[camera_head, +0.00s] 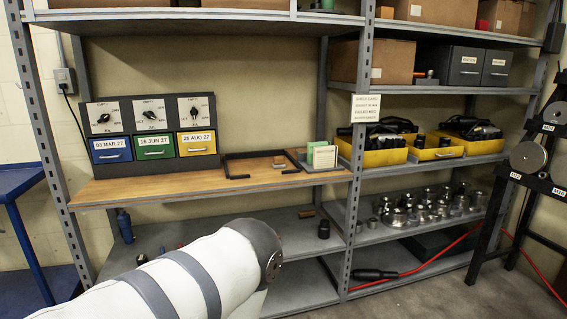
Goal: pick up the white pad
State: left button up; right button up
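A small upright pad with a pale, whitish face (324,157) stands at the right end of the wooden shelf board, beside the metal upright. A green edge shows at its left and top. It is too small to tell whether this is one pad or two. It rests in or against a low grey holder (302,154). One of my arms, white with grey bands, reaches in from the lower left, well below and in front of the pad. Neither gripper shows in the view.
A dark open tray frame (238,170) lies left of the pad. A panel with three dials (150,112) has blue, green and yellow drawers under it. A grey upright (358,130) stands right of the pad; yellow bins (372,158) are beyond it. The board's front is clear.

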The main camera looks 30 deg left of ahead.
aim_at(278, 161)
jog(key=i+j, duration=0.15)
jog(key=j, duration=0.25)
jog(key=i+j, duration=0.15)
jog(key=j, duration=0.2)
jog(key=i+j, duration=0.1)
jog(key=j, duration=0.3)
jog(key=i+j, duration=0.15)
jog(key=j, duration=0.25)
jog(key=i+j, duration=0.15)
jog(key=j, duration=0.25)
jog(key=u, duration=0.05)
